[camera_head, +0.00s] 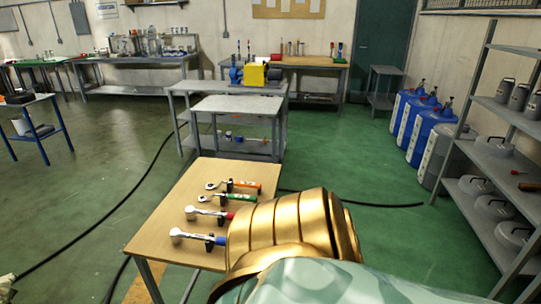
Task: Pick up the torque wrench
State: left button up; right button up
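Several wrenches lie in a row on a small wooden-topped table (160,222). From back to front their handles are orange (247,184), green (240,197), red (227,215) and blue (218,239). Their silver heads point left, and each rests on small dark supports. I cannot tell which one is the torque wrench. My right arm, gold and pale green, comes in from the lower right and covers the table's right front part. Neither gripper's fingers show.
Blue drums (416,118) and a grey shelf (503,150) stand at the right. A black cable (105,214) runs over the green floor. Open floor lies to the left.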

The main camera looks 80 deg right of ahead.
aim_at(176, 235)
jog(key=z, duration=2.2)
